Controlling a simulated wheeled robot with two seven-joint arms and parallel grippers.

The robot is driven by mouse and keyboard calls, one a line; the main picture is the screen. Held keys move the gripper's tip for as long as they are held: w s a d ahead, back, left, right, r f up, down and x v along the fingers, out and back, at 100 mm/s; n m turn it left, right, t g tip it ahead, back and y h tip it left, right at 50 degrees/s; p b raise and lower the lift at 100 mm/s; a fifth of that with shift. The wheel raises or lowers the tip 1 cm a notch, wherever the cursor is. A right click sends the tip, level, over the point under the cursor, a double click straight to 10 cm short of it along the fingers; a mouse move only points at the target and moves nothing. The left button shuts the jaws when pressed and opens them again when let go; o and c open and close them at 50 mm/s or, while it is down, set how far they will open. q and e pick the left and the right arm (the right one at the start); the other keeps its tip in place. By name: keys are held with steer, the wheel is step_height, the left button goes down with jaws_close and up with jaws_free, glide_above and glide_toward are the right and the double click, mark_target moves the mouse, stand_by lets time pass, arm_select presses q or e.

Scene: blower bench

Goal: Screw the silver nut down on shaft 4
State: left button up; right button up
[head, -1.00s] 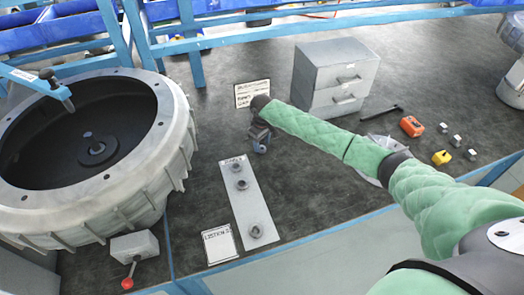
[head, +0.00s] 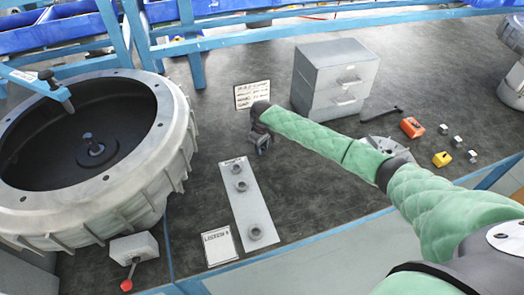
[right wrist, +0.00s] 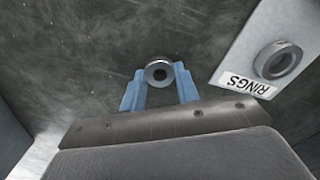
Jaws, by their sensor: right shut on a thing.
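My right gripper (head: 263,147) is over the dark bench, just right of the upper end of the rings plate. In the right wrist view its two blue fingers (right wrist: 160,90) are closed around a small silver round piece with a dark hole, which I take for the silver nut (right wrist: 159,72). Dark bench surface shows beyond it. In the head view the fingers are small and the nut cannot be made out. I cannot make out a shaft marked 4. My left gripper is not in view.
The grey plate (head: 246,208) labelled RINGS bears several rings, with a white card (head: 219,246) beside it. A big round casing (head: 20,215) fills the left. A grey drawer cabinet (head: 318,63) stands behind. Small silver blocks (head: 457,142) and orange and yellow items lie right.

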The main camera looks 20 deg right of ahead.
steer(key=shift+r+p, duration=2.2)
steer(key=shift+r, duration=0.1)
